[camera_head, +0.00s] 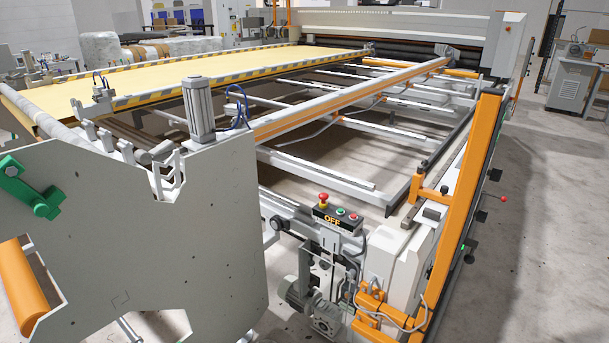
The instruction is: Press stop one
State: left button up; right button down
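A small dark control box (337,217) sits at the near end of the machine, right of the large grey side plate. A red mushroom-shaped stop button (323,200) on a yellow base stands on its left end. A green button (340,211) and a red button (353,217) are to its right. The box front carries yellow "OFF" lettering (332,220). No gripper shows in the head view, and nothing touches the buttons.
A large grey side plate (150,240) fills the near left. An orange upright guard (465,190) stands right of the box. The gantry's yellow bed (200,72) and rails extend behind. Bare concrete floor (550,220) is clear at the right.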

aim_at(322, 196)
jog(key=i+j+z, duration=0.2)
jog(key=i+j, duration=0.65)
jog(key=i, duration=0.85)
jog(key=l+z, duration=0.05)
jog(key=l, duration=0.05)
